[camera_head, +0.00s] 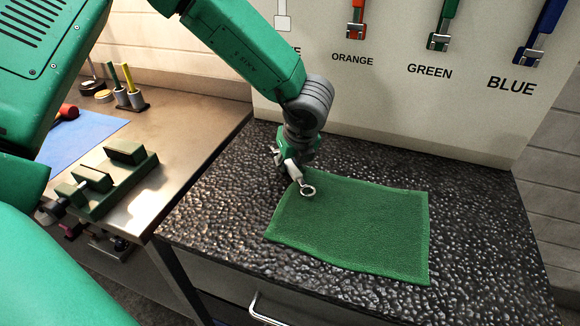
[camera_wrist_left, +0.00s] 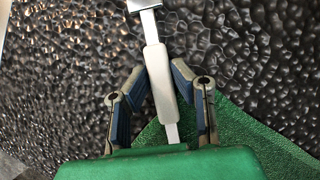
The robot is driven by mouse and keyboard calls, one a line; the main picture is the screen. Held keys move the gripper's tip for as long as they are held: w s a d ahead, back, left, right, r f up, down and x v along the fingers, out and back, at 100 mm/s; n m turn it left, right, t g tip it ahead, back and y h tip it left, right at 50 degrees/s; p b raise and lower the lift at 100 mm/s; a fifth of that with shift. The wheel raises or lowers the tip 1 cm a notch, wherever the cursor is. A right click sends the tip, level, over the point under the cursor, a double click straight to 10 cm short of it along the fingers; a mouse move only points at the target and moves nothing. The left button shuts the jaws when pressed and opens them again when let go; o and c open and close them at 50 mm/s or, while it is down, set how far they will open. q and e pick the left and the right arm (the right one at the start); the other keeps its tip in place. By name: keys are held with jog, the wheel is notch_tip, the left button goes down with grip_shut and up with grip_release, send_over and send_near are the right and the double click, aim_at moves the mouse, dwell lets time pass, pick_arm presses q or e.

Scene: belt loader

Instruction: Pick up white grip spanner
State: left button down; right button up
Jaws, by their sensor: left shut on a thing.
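The white grip spanner (camera_head: 293,171) is at the far left corner of the green mat (camera_head: 350,225) in the head view, with its ring end over the mat. My left gripper (camera_head: 284,163) is shut on the spanner. In the left wrist view, the fingers of my left gripper (camera_wrist_left: 160,85) close on both sides of the white handle of the spanner (camera_wrist_left: 158,75). Its metal end points away from the palm. I cannot tell whether the spanner touches the surface. My right gripper is not in view.
A board with hanging spanners, labelled orange, green and blue, stands behind the dark bumpy worktop (camera_head: 470,230). A metal bench (camera_head: 185,135) on the left holds a green vise (camera_head: 110,180) and several tools. The worktop right of the mat is clear.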

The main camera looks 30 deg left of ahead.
aim_at(292, 165)
pick_arm(q)
jog(key=shift+s+d, duration=0.1)
jog(key=shift+d, duration=0.1)
notch_tip(292, 165, up, 9)
jog(key=shift+a+r, duration=0.15)
jog(key=shift+r, duration=0.3)
dwell(0.7)
